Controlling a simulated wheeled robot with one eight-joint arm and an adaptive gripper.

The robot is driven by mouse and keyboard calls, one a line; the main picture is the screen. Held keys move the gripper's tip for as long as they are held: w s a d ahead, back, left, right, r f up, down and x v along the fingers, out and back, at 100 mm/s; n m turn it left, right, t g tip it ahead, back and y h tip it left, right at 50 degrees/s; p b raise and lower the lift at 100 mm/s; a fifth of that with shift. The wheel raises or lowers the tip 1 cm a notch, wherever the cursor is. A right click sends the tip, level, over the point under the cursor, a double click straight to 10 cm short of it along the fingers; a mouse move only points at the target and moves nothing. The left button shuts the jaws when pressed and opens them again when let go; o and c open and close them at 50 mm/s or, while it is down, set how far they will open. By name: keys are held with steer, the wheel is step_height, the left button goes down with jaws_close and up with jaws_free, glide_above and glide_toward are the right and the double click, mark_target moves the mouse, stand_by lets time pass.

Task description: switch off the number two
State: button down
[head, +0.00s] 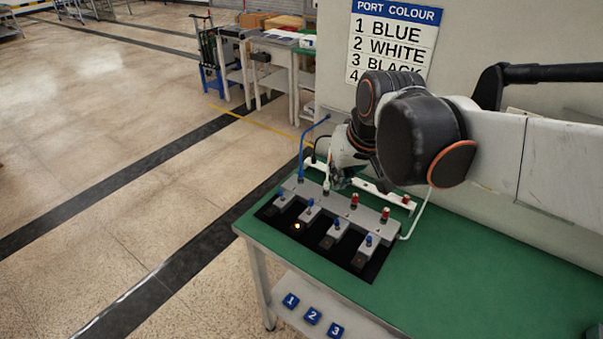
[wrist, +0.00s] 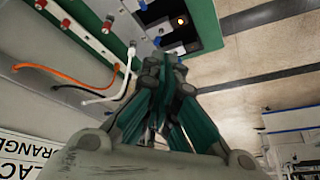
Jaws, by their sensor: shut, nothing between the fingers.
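A grey switch block (head: 320,202) on a black plate (head: 372,270) carries several blue-knobbed units in a row. One amber lamp (head: 296,226) is lit, in front of the second unit from the left (head: 309,211); the other lamps look dark. The lit lamp also shows in the wrist view (wrist: 181,20). A wall sign (head: 393,40) reads 1 BLUE, 2 WHITE, 3 BLACK; its fourth line is mostly hidden by my arm. A blue cable (head: 301,155) and a white plug (head: 326,186) sit at the block's left rear. My gripper (head: 338,183) is shut and empty behind the block; its fingers show in the wrist view (wrist: 165,62).
Red plugs (head: 354,200) stand along the block's rear edge. Orange (wrist: 65,75), white and black cables hang nearby. The green tabletop (head: 470,265) is clear to the right. Blue tiles numbered 1, 2 and 3 (head: 313,316) are on the lower shelf.

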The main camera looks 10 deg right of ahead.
steer(key=g+p, duration=0.1)
steer(key=g, duration=0.1)
glide_above(310, 206)
steer(key=s+d, duration=0.2)
step_height(310, 206, down, 4)
steer(key=w+f+g+y+p, duration=0.1)
steer(key=w+f, duration=0.7)
steer(key=shift+w+d+y, duration=0.25)
steer(key=shift+d+y, duration=0.05)
steer(key=shift+d, duration=0.05)
steer(key=b+x, duration=0.2)
steer(key=x, duration=0.7)
steer(key=shift+f+b, duration=0.35)
steer(key=shift+f, duration=0.05)
steer(key=shift+s+a+f, duration=0.1)
steer(key=shift+s+f, duration=0.1)
steer(key=shift+f, duration=0.05)
steer(key=shift+s+r+b, duration=0.25)
steer(key=shift+s, duration=0.7)
steer(key=shift+s+r+b, duration=0.2)
steer(key=shift+s, duration=0.7)
